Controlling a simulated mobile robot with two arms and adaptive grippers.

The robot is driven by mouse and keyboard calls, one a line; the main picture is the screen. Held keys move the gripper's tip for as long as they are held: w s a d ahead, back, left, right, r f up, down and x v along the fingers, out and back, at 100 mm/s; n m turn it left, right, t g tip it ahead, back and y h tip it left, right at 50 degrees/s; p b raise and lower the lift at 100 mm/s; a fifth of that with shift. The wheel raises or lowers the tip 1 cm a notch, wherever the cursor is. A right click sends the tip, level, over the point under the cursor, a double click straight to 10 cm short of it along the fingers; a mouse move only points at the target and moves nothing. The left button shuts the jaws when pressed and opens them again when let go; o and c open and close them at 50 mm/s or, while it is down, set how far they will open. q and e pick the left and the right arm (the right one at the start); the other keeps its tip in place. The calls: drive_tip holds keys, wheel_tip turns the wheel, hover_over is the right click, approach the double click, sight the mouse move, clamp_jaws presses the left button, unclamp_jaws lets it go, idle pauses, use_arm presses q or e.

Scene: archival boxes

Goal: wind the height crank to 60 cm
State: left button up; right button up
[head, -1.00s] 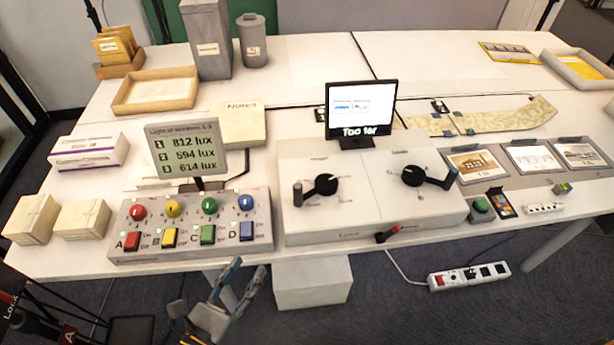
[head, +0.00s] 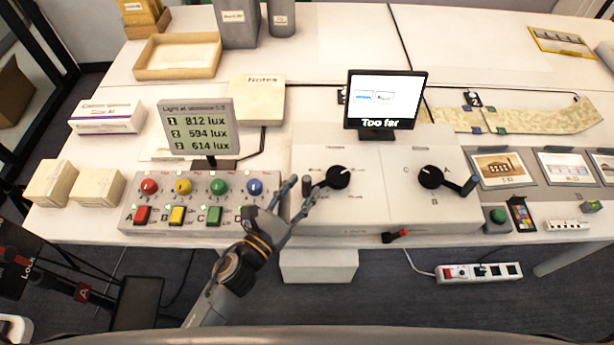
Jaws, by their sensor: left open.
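The control box (head: 385,215) on the table carries two black cranks. The left crank (head: 338,177) has its grey upright handle (head: 306,184) pointing left; the right crank (head: 431,177) has its handle pointing right. The small print by the left crank is too small to read, so I cannot confirm which is the height crank. The screen (head: 385,98) behind reads "Too far". My left gripper (head: 303,192) is open, its fingers at the left crank's handle, seemingly on either side of it; contact cannot be told. My right gripper is not in view.
The button panel (head: 196,228) with coloured knobs stands left of the box, beneath my left arm. The lux display (head: 197,129) is behind it. A small red-tipped lever (head: 396,236) sticks out of the box's front. A notes pad (head: 257,100) lies behind.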

sight(306, 181)
use_arm(q)
drive_tip(key=shift+x, duration=1.05)
drive_tip(key=shift+w+d, duration=0.2)
drive_tip(key=shift+w, duration=0.1)
drive_tip(key=shift+c, duration=0.5)
clamp_jaws()
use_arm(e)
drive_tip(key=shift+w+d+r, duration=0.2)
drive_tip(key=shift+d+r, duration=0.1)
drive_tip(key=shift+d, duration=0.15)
use_arm(q)
drive_tip(key=shift+w+a+m+h, duration=0.1)
drive_tip(key=shift+w+m+h, duration=0.15)
drive_tip(key=shift+m+h, duration=0.15)
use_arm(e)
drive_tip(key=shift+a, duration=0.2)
